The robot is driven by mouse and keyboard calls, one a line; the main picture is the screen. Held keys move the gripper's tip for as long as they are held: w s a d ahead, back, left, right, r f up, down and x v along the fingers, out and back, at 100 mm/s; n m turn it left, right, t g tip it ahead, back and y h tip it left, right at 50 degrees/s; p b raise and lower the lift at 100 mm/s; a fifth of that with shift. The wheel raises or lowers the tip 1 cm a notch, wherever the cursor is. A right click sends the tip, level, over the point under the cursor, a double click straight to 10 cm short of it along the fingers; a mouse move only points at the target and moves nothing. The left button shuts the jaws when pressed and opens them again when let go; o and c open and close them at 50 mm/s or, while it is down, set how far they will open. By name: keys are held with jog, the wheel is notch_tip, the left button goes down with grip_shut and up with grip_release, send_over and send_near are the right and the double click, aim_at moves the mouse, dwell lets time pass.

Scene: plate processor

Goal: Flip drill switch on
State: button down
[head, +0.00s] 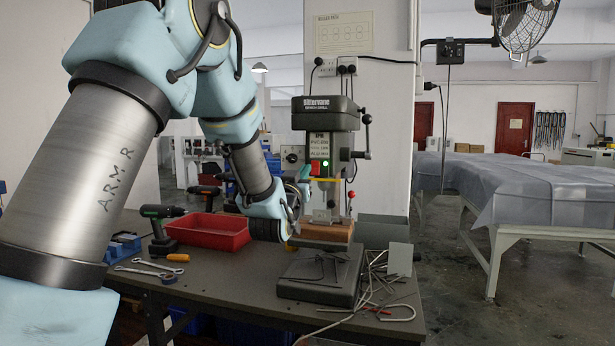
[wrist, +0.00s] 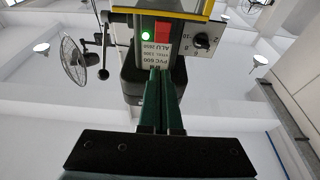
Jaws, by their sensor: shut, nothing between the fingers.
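The drill press (head: 325,115) stands on the workbench by the pillar. Its switch panel shows a red switch (head: 315,168) beside a glowing green light (head: 325,162). In the wrist view the panel appears upside down, with the red switch (wrist: 162,34), the lit green light (wrist: 146,38) and a black dial (wrist: 202,40). My gripper (wrist: 162,72) is shut and empty. Its green fingers point at the drill head, their tips overlapping the printed label close to the red switch. I cannot tell whether they touch the drill. In the head view the fingertips are hard to make out.
A red tray (head: 208,232), a green cordless drill (head: 161,222) and wrenches (head: 150,268) lie on the bench to the left. Metal rods (head: 385,290) lie right of the drill base (head: 320,280). A lever with a red knob (head: 351,194) hangs at the drill's right.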

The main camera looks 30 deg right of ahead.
jog(key=s+a+b, duration=0.1)
jog(key=s+a, duration=0.3)
jog(key=shift+f, duration=0.1)
dwell(0.5)
jog(key=w+a+f+n+g+y+p, duration=0.1)
jog(key=w+a+f+n+g+y, duration=0.15)
jog(key=a+f+y, duration=0.5)
jog(key=w+a+f+n+g+y, duration=0.1)
jog(key=a+f+n+g+y, duration=0.15)
jog(key=a+f, duration=0.85)
jog(key=s+a+f+n+g+y, duration=0.1)
jog(key=s+a+g, duration=0.3)
jog(key=s+a, duration=0.4)
jog(key=s+a+f+n+g+y+p, duration=0.1)
jog(key=s+a+f+g+y, duration=0.2)
jog(key=s+a+g, duration=0.2)
jog(key=s+a, duration=0.3)
jog(key=a, duration=0.4)
jog(key=shift+s+f, duration=0.4)
jog(key=shift+d, duration=0.1)
